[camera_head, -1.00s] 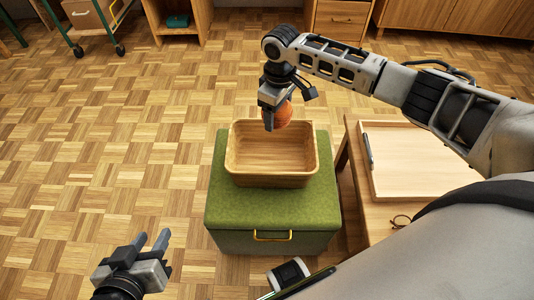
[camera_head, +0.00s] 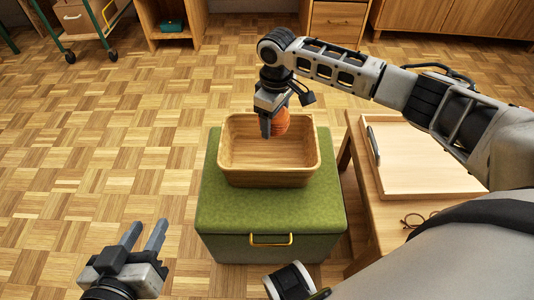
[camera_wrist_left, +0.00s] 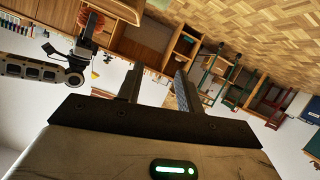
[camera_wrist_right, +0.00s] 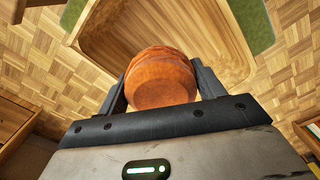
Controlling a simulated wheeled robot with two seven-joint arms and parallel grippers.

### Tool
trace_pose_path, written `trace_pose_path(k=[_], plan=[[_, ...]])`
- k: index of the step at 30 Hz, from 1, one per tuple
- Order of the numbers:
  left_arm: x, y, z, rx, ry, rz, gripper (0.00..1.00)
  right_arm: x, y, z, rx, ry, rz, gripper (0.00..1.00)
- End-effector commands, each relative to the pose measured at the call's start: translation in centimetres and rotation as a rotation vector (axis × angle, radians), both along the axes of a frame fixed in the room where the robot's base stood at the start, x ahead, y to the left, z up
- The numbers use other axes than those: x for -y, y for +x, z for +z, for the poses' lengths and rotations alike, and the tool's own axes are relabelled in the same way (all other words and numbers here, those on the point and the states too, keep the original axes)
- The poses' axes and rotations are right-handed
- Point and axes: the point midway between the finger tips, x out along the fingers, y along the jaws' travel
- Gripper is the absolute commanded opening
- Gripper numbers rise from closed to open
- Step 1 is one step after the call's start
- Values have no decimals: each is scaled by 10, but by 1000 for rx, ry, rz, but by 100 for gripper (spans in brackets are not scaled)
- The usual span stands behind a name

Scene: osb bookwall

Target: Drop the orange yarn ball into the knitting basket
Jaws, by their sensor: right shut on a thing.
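The orange yarn ball (camera_head: 283,124) is between the fingers of my right gripper (camera_head: 272,126), which is shut on it. It hangs over the back right part of the knitting basket (camera_head: 268,180), a light wooden open box. In the right wrist view the ball (camera_wrist_right: 160,78) shows in front of the basket's inside (camera_wrist_right: 215,35), with a finger on either side. The visible basket floor is empty. My left gripper (camera_head: 144,234) is open and empty, low at the front left, apart from the basket.
The basket stands on a green ottoman (camera_head: 225,212) with a yellow handle. To the right is a wooden table (camera_head: 360,170) with a pale tray (camera_head: 425,185) and glasses (camera_head: 412,220). Shelves and a green cart (camera_head: 88,37) stand at the back. The floor at left is clear.

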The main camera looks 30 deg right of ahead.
Motion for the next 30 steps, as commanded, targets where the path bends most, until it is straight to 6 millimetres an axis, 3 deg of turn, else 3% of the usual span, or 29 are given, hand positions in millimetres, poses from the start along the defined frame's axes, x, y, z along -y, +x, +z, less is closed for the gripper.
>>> trace_pose_path(k=[1,2,4,13,17,30], plan=[[0,0,0,0,0,0,36,0,0,1,0,0,0,45],[0,0,0,-1,0,0,36,0,0,0,0,0,0,73],[0,0,0,-1,0,0,36,0,0,0,0,0,0,93],[0,0,0,-2,1,0,36,0,0,1,0,0,0,93],[0,-1,3,-9,6,-2,36,0,1,13,1,1,-1,93],[-11,-4,-18,-178,83,11,36,0,1,114,4,0,0,93]])
